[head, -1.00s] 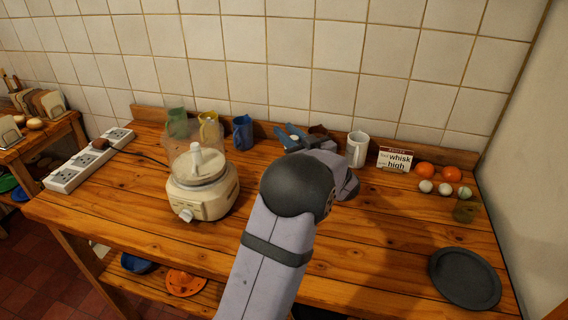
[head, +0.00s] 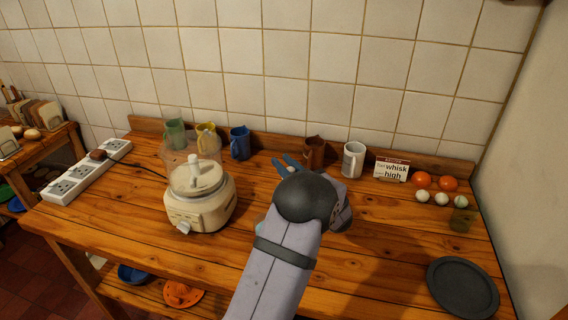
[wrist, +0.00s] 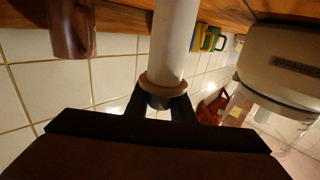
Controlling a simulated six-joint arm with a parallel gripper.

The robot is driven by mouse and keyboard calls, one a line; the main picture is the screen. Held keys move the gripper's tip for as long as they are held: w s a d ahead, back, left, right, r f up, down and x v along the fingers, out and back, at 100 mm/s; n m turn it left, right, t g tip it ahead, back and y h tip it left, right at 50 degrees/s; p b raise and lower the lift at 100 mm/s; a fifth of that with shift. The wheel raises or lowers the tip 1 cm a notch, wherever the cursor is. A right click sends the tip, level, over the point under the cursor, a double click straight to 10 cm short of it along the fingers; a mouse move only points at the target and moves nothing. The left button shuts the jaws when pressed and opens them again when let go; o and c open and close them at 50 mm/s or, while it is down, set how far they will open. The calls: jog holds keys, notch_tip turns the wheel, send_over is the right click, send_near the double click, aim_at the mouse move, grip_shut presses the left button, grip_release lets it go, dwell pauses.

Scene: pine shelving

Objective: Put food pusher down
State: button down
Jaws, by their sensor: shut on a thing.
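The white food pusher (wrist: 175,40) is a long pale cylinder with a wide collar near one end, close up in the wrist view. My gripper (wrist: 160,107) is shut on it at the collar end. The pusher is mostly hidden there behind my arm. Whether its far end touches the table cannot be told. The processor, cream with an upright tube on its lid, also shows in the wrist view (wrist: 285,65).
Green (head: 174,132), yellow (head: 206,136), blue (head: 240,143), brown (head: 313,152) and white (head: 353,160) mugs stand along the back. A sign (head: 391,170), tomatoes (head: 423,179), eggs (head: 441,198) and a dark plate (head: 463,288) are right. A power strip (head: 75,180) is left.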

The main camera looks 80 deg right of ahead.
jog(key=shift+f, duration=0.1)
jog(key=c, duration=1.9)
grip_release()
jog(key=shift+f, duration=0.1)
jog(key=shift+c, duration=0.2)
jog(key=o, duration=0.4)
jog(key=b+v, duration=0.1)
jog(key=v, duration=0.6)
jog(key=shift+s+a+r+b, duration=0.2)
jog(key=shift+r+b, duration=0.1)
jog(key=shift+b, duration=0.1)
